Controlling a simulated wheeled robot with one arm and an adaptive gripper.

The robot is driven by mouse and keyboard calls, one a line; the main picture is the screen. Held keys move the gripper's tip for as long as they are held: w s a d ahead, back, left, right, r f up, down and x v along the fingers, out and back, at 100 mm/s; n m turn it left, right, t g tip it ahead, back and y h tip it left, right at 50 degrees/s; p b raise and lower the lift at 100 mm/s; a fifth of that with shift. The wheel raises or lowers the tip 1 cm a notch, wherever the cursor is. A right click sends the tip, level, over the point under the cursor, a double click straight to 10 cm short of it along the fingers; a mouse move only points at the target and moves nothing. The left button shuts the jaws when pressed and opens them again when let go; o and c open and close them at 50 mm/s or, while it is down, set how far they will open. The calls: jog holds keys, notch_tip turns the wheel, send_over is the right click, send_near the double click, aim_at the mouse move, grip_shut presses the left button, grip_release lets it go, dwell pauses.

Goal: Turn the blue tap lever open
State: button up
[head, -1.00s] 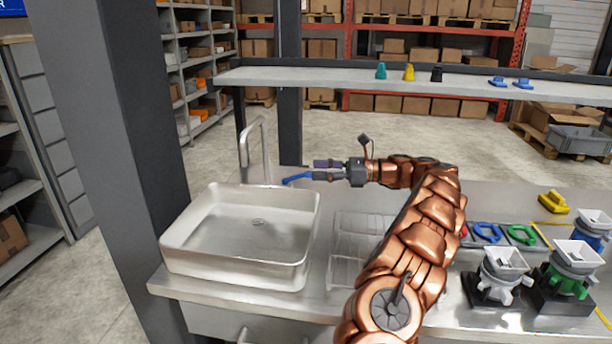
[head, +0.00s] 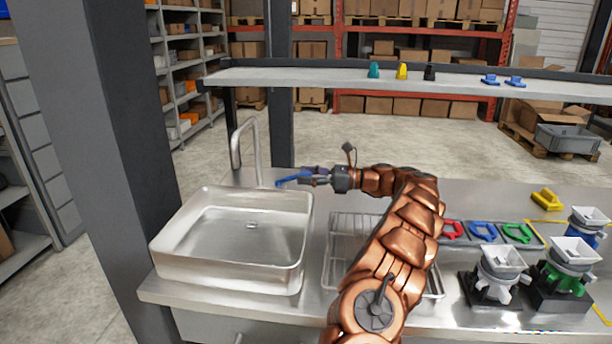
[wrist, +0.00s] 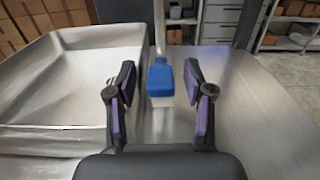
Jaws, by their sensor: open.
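The blue tap lever (head: 290,180) sticks out to the right at the foot of the silver tap (head: 236,150), behind the sink. My gripper (head: 308,176) reaches in from the right at the lever's free end. In the wrist view the lever (wrist: 160,79) lies between the two purple-padded fingers of my gripper (wrist: 160,92), with a gap on each side. The fingers are open and do not appear to touch it.
The sink basin (head: 165,247) is left of my gripper, and a wire rack (head: 343,228) lies under my arm. White (head: 497,275) and green (head: 563,278) dispensers stand at the right. A shelf (head: 300,77) spans behind.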

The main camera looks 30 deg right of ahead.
jog(key=shift+w+a, duration=0.15)
grip_shut()
dwell(0.4)
